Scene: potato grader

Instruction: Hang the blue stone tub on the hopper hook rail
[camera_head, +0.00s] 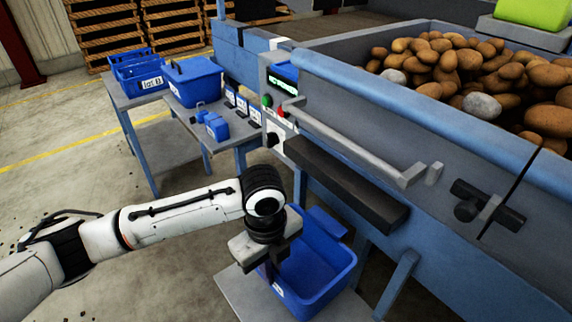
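A blue open tub (335,284) stands upright on a low grey stand below the hopper; I take it for the stone tub. It has a white label low on its left wall. A grey rail (350,150) runs along the front of the blue hopper (420,120), above and behind the tub. My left gripper (271,268) points down at the tub's left rim. Its body hides part of that rim, and I cannot tell whether its fingers hold it. My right gripper is not in view.
The hopper is full of potatoes with a few grey stones (482,106). A dark ledge (340,185) juts out between rail and tub. A control box (280,85) stands left of the rail. Benches at back left hold blue containers (192,82).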

